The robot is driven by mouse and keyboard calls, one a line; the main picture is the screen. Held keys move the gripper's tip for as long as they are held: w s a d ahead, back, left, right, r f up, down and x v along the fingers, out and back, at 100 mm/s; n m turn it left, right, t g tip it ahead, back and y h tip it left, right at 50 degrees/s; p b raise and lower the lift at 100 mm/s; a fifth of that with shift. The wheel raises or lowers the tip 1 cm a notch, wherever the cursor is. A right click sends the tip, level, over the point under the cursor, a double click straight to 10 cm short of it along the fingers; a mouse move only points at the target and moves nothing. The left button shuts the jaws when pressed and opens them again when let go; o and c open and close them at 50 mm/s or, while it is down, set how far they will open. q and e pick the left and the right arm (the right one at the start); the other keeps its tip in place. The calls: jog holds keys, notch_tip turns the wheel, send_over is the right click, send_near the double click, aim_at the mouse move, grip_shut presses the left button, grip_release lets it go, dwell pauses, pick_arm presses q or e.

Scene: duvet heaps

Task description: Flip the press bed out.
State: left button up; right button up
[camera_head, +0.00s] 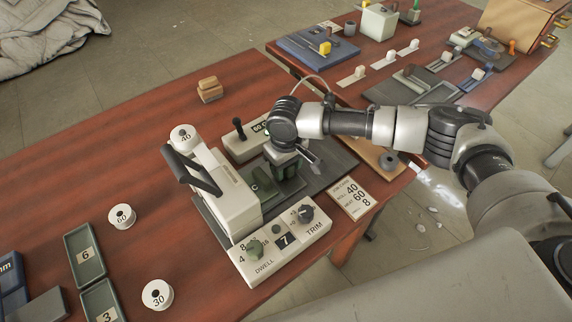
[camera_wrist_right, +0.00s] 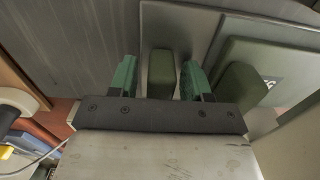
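The press in the head view has a white body (camera_head: 222,192) with a black lever handle (camera_head: 192,170). A green block marked C (camera_head: 262,188), apparently part of the bed, sits beside the body on a grey base plate (camera_head: 335,168). My right gripper (camera_head: 287,170) points down over this green part. In the right wrist view an upright olive-green tab (camera_wrist_right: 161,75) stands between its two green fingers (camera_wrist_right: 160,82), with narrow gaps on both sides. A second green block (camera_wrist_right: 238,85) stands right of the fingers. The tab's lower end is hidden. My left gripper is not in view.
A control box (camera_head: 281,243) with DWELL and TRIM knobs fronts the press. A card (camera_head: 354,198) lies beside it. White rolls (camera_head: 157,295) and green trays (camera_head: 85,255) stand left. A second table (camera_head: 450,30) holds other tools.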

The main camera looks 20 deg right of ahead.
aim_at(330, 147)
grip_shut()
jog(key=shift+w+d+r+p, duration=0.15)
jog(key=shift+d+p, duration=0.2)
jog(key=shift+d, duration=0.1)
jog(key=d, duration=0.2)
jog(key=w+d+p, duration=0.1)
jog(key=d, duration=0.1)
jog(key=w+d+p, duration=0.1)
jog(key=d, duration=0.1)
jog(key=shift+w+d, duration=0.1)
jog(key=shift+d, duration=0.05)
jog(key=w+d, duration=0.1)
jog(key=d, duration=0.4)
jog(key=w+d+p, duration=0.1)
jog(key=d, duration=0.1)
jog(key=shift+w+d, duration=0.15)
jog(key=shift+w, duration=0.2)
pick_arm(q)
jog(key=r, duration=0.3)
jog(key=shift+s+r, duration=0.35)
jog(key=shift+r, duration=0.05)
pick_arm(e)
jog(key=shift+c, duration=1.4)
grip_release()
jog(key=o, duration=0.4)
jog(key=shift+w+d, duration=0.1)
jog(key=shift+d, duration=0.05)
